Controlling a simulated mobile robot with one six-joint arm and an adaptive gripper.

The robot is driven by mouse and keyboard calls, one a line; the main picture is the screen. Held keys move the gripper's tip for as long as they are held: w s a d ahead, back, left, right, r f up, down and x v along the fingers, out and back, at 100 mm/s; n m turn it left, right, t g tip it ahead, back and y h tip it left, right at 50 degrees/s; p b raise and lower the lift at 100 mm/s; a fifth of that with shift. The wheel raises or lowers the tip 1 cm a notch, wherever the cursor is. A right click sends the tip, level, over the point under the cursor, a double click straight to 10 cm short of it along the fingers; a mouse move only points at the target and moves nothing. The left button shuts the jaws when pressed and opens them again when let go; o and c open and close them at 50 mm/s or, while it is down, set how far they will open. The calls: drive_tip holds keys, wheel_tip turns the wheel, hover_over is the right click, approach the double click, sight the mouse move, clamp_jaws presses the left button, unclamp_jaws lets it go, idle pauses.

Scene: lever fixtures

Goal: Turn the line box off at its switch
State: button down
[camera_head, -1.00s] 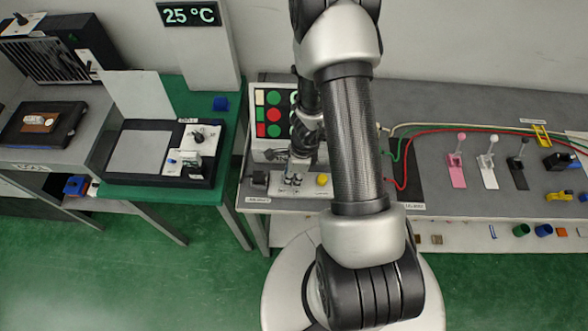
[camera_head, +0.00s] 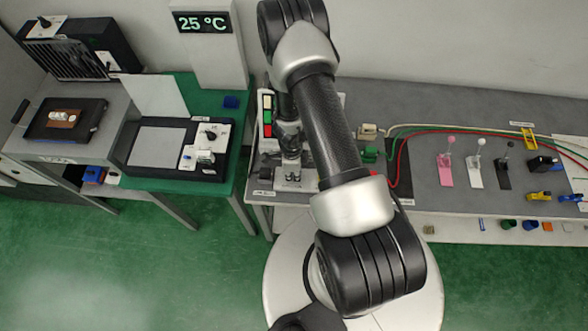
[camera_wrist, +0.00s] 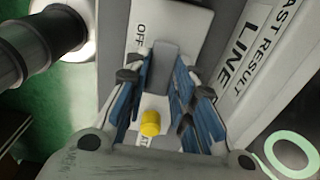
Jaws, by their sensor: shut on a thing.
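The line box shows in the wrist view as a pale housing marked "LINE" (camera_wrist: 235,68). Its white switch plate (camera_wrist: 185,25) carries the word "OFF". A grey switch lever (camera_wrist: 163,65) stands between the blue-padded fingers of my gripper (camera_wrist: 160,75), which is shut on it near the fingertips. A yellow knob (camera_wrist: 150,122) shows between the fingers, lower in the picture. In the head view my gripper (camera_head: 291,160) is over the small switch base (camera_head: 290,182) on the bench. My arm hides part of the box there.
A green table (camera_head: 230,150) on the left holds a black device with a white plate (camera_head: 158,146). On the grey bench to the right run cables (camera_head: 440,127), then pink, white and black levers (camera_head: 477,170). A temperature display (camera_head: 204,22) stands behind.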

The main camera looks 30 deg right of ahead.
drive_tip(key=c, duration=1.4)
unclamp_jaws()
drive_tip(key=shift+o, duration=0.2)
drive_tip(key=b, duration=0.4)
drive_tip(key=shift+d+f+y, duration=0.15)
drive_tip(key=shift+f+y, duration=0.15)
drive_tip(key=b, duration=0.5)
drive_tip(key=shift+s+d+t+y+b, duration=0.1)
drive_tip(key=shift+t+y+b, duration=0.2)
drive_tip(key=shift+t, duration=0.1)
drive_tip(key=shift+b, duration=0.6)
